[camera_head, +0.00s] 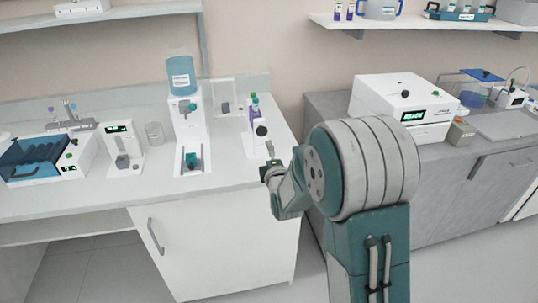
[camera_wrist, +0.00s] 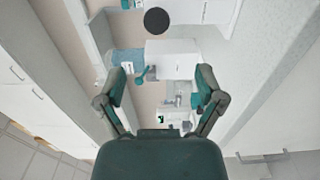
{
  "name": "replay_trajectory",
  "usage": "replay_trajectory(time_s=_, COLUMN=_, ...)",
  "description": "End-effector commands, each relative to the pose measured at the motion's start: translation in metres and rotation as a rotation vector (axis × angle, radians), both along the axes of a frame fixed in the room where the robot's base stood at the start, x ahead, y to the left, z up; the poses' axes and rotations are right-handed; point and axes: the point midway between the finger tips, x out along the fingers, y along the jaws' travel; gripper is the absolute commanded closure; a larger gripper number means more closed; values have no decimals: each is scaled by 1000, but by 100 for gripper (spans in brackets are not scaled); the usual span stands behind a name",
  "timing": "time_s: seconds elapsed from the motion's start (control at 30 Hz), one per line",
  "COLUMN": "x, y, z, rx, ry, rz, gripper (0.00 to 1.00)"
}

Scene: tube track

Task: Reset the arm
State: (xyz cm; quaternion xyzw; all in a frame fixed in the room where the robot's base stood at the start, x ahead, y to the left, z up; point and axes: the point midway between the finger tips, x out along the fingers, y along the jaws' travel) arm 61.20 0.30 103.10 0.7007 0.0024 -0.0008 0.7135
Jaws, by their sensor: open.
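My gripper (camera_head: 270,165) shows small in the head view, at the end of my grey and teal arm, by the right front edge of the left white counter (camera_head: 110,207). In the wrist view, the two dark teal fingers of my gripper (camera_wrist: 161,78) stand well apart, with nothing held between them. White equipment on the counter shows beyond and between the fingers. My arm hides part of the floor and the grey counter behind it.
A white dispenser with a blue jug (camera_head: 182,78) and a white stand with a purple-capped tube (camera_head: 255,112) are on the left counter. A white machine with a green display (camera_head: 403,100) stands on the grey counter. Wall shelves (camera_head: 420,22) hang above. Floor (camera_head: 95,262) is clear.

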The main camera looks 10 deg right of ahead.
Motion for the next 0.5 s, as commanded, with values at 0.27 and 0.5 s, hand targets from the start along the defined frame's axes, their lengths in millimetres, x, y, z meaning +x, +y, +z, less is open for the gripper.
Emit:
replay_trajectory(time_s=0.27, x=-1, y=0, z=0, rx=1, ry=1, rz=0, gripper=12)
replay_trajectory(time_s=0.5, x=-19, y=0, z=27, rx=173, ry=108, rz=-11, gripper=12)
